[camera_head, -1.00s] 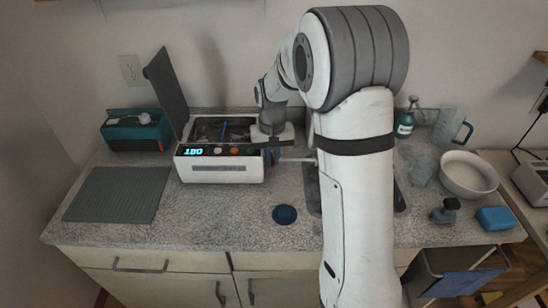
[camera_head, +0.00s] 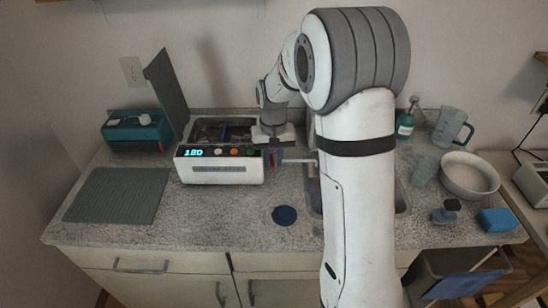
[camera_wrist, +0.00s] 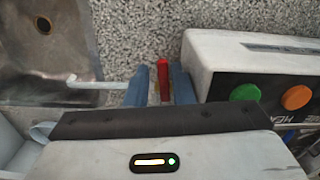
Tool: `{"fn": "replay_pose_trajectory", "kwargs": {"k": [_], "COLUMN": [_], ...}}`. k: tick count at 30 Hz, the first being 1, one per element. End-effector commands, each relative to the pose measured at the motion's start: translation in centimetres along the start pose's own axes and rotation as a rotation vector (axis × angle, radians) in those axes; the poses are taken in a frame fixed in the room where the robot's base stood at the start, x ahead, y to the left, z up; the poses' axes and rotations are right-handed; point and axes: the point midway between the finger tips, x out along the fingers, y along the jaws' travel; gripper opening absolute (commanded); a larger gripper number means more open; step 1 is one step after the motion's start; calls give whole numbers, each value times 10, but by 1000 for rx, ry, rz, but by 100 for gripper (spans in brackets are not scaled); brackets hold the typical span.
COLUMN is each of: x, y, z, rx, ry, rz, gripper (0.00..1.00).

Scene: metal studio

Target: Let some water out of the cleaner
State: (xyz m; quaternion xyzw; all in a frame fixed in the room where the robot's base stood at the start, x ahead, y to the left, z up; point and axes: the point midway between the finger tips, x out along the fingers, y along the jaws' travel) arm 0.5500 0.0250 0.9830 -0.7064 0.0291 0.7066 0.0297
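The cleaner (camera_head: 222,172) is a white box with its grey lid raised, a lit display reading 180 and coloured buttons on its front. In the wrist view its corner (camera_wrist: 225,60) is at the right. A red valve handle (camera_wrist: 163,75) lies beside its right side, between the two blue fingers of my gripper (camera_wrist: 160,85). A gap shows between the left finger and the handle; the right finger is close to it or touching. A pale drain tube (camera_wrist: 95,85) runs over the sink (camera_wrist: 40,50). My gripper is also at the cleaner's right side in the head view (camera_head: 276,158).
A dark blue disc (camera_head: 285,215) lies on the counter before the sink. A grey mat (camera_head: 118,194) and a teal box (camera_head: 137,130) are left of the cleaner. A white bowl (camera_head: 470,176), blue sponge (camera_head: 496,220) and pitcher (camera_head: 450,127) stand right of the sink.

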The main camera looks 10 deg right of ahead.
Motion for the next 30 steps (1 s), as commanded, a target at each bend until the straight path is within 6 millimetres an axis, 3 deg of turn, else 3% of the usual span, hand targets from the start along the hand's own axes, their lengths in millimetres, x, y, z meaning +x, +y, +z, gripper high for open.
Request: {"fn": "replay_pose_trajectory", "kwargs": {"k": [8,24,30], "x": [-6,-77,-82], "y": [-4,0,1], "z": [0,-1,-1], "rx": [-3,-1,-1], "ry": [2,5,2], "rz": [-5,-6,-4], "gripper": [33,33,33]}}
